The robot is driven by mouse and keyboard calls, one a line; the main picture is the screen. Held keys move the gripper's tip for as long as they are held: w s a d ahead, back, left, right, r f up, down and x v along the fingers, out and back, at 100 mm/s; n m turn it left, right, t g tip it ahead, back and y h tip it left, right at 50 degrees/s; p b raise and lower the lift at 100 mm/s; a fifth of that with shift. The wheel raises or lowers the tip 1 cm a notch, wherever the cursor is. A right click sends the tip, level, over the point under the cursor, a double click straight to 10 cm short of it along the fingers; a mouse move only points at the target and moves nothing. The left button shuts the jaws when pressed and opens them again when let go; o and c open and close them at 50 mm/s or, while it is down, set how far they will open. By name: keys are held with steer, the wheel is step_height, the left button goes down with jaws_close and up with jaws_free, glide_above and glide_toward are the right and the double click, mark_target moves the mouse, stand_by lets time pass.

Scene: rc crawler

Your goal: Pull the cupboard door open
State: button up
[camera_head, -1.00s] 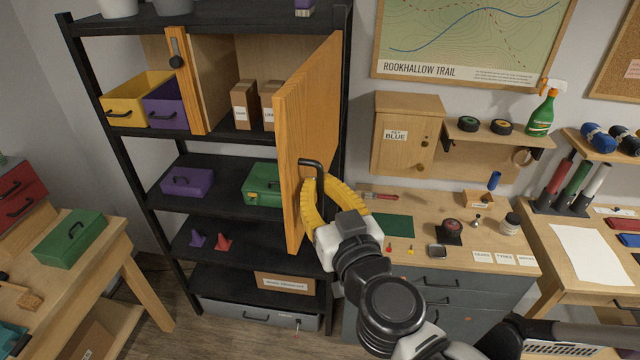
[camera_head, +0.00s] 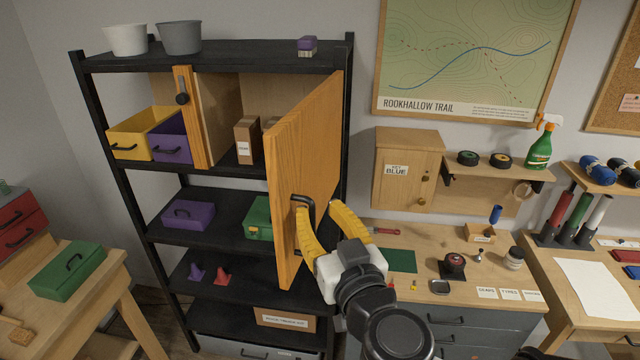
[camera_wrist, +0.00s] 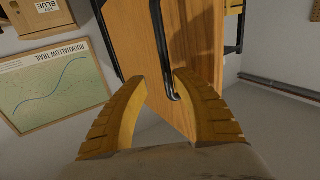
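The cupboard is a wooden compartment in a black shelf unit. Its right-hand door (camera_head: 308,150) stands swung well out from the cupboard front. A black bar handle (camera_head: 303,203) is on the door's face near its lower free edge. My gripper (camera_head: 322,208) is at this handle, with its yellow fingers on either side of it. In the wrist view the fingers (camera_wrist: 163,78) are spread, with the handle (camera_wrist: 165,60) between them, closer to the right finger; contact is unclear. The left panel (camera_head: 190,115) with a dark knob is beside the opening.
Small boxes (camera_head: 247,140) stand inside the cupboard, partly hidden by the door. Yellow (camera_head: 135,135) and purple bins are left of it. A workbench (camera_head: 415,235) with small items and a wall cabinet (camera_head: 405,165) are to the right. A green toolbox (camera_head: 258,220) sits below.

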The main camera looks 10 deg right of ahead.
step_height(320, 180, up, 8)
stand_by(0.5)
steer(key=s+d+f+m+g+h+b, duration=0.1)
steer(key=d+f+m+g+h+b, duration=0.15)
steer(key=d+f+b, duration=0.65)
steer(key=s+d+f+m+g+h+b, duration=0.15)
steer(key=d+f+h+b, duration=0.3)
steer(key=f, duration=0.95)
steer(key=s+f+g+y+b, duration=0.1)
steer(key=s+f+g+b, duration=0.1)
steer(key=f+b, duration=0.2)
steer(key=s+f+n+g+y+b, duration=0.1)
steer(key=s+f+g+b, duration=0.1)
steer(key=f, duration=0.9)
steer(key=s+f+g+y+b, duration=0.1)
steer(key=s+f+g+b, duration=0.1)
steer(key=s+f+b, duration=0.2)
step_height(320, 180, down, 4)
steer(key=b, duration=0.3)
steer(key=shift+a+f+n+g, duration=0.15)
steer(key=shift+f+n+g, duration=0.05)
steer(key=shift+n+g, duration=0.1)
